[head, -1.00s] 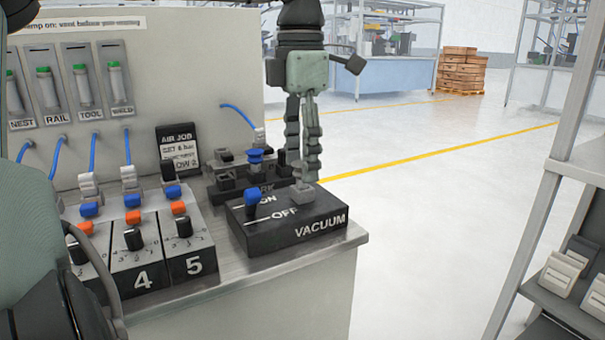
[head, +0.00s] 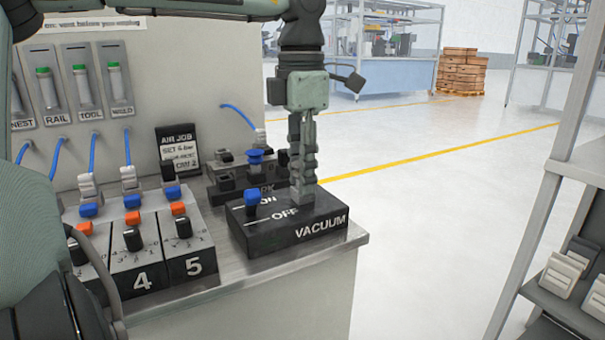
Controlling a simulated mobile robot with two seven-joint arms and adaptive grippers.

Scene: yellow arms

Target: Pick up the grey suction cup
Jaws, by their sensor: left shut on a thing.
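The black VACUUM box (head: 310,225) stands at the right end of the bench, with a blue switch lever (head: 251,201) between its ON and OFF marks. The grey suction cup (head: 301,195) is at the box's back right part, largely hidden by my fingers. My left gripper (head: 302,180) comes down from above, pointing straight down. Its two fingers are shut on the suction cup just over the box top. I cannot tell whether the cup still touches the box. My right gripper is not in view.
Left of the box are regulator units marked 4 and 5 (head: 188,258) with knobs and blue hoses. A dark valve block (head: 228,180) and an AIR JOB card (head: 180,150) stand behind. A shelf rack (head: 560,200) is at right. The floor between is clear.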

